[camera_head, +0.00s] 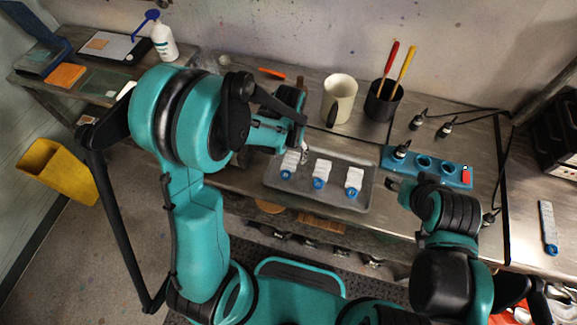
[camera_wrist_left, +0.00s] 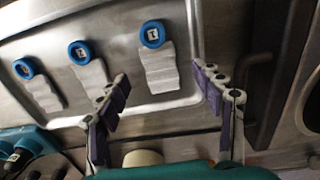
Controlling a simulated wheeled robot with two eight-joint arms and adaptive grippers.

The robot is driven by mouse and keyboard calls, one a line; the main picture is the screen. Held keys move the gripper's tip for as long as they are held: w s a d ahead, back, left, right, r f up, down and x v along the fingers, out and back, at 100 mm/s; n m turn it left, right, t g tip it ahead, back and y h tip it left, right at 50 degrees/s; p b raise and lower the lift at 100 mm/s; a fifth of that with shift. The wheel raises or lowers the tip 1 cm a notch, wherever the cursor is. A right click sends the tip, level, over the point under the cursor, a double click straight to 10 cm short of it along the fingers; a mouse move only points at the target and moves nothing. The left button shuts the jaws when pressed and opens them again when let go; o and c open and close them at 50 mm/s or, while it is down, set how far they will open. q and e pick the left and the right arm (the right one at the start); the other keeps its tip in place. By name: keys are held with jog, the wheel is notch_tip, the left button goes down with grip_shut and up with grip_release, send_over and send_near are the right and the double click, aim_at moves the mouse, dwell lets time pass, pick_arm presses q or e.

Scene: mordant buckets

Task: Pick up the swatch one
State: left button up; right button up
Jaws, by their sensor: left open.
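Three pale fabric swatches with blue ring tags lie in a row on the grey metal tray (camera_head: 272,180). The left swatch (camera_head: 290,163) is the one nearest my left gripper (camera_head: 303,148); the middle swatch (camera_head: 320,172) and right swatch (camera_head: 354,178) lie beside it. In the left wrist view, the left swatch (camera_wrist_left: 158,70) lies between the spread fingers of my left gripper (camera_wrist_left: 165,95), which is open and empty.
A cream mug (camera_head: 339,97) and a black cup (camera_head: 383,101) with red and yellow handled tools stand behind the tray. A blue rack (camera_head: 448,172) with dark bottles is to the right. Another tagged strip (camera_head: 547,222) lies far right. A yellow bin (camera_head: 58,172) is at left.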

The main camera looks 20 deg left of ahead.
aim_at(289, 165)
pick_arm(q)
notch_tip(289, 165, down, 4)
jog(key=shift+s+f+b, duration=0.1)
jog(key=shift+f+b, duration=0.15)
jog(key=shift+b, duration=0.25)
jog(key=shift+r, duration=0.1)
jog(key=c, duration=1)
